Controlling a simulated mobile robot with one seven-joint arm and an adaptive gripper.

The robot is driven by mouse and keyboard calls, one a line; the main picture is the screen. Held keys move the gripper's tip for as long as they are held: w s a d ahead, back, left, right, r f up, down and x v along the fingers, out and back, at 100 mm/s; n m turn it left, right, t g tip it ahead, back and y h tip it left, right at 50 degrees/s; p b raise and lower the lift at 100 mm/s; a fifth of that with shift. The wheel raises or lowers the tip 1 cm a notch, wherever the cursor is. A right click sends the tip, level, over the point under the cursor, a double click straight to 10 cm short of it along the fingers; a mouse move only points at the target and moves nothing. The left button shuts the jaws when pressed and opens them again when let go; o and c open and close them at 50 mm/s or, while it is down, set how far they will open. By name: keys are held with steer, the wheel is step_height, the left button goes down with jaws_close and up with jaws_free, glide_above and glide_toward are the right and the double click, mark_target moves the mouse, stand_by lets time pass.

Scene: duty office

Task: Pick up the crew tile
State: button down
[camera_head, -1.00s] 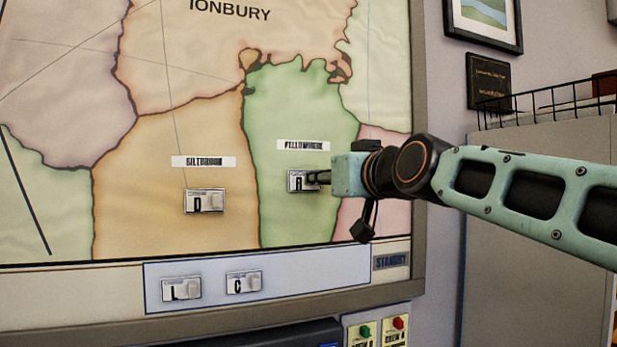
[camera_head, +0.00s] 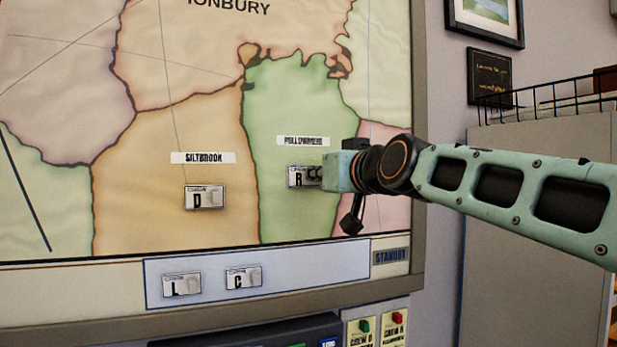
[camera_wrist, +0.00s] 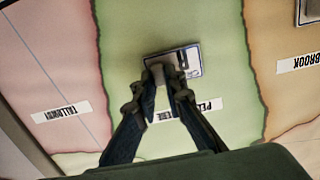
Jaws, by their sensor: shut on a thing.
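The crew tile marked R (camera_head: 296,178) is a small pale tile on the green region of the wall map, below a white name label. My gripper (camera_head: 315,175) reaches it from the right and hides its right part. In the wrist view the tile (camera_wrist: 189,60) shows beyond the fingertips. My gripper (camera_wrist: 168,72) is shut on the tile's raised part, which the fingers mostly cover. The tile looks flat against the map; I cannot tell whether any gap exists.
Tile D (camera_head: 204,197) sits on the orange region. Tiles L (camera_head: 181,286) and C (camera_head: 243,279) sit on the pale standby strip (camera_head: 320,268) below the map. A grey cabinet (camera_head: 530,230) with a wire rack (camera_head: 545,103) stands at the right.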

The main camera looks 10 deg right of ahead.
steer(key=shift+r, duration=0.1)
steer(key=r, duration=0.4)
steer(key=s+r, duration=0.1)
steer(key=r, duration=0.1)
steer(key=shift+d+r, duration=0.2)
steer(key=shift+r, duration=0.2)
steer(key=f+b+v, duration=0.1)
steer(key=b+v, duration=0.2)
steer(key=v, duration=1.6)
steer(key=shift+a+f, duration=0.1)
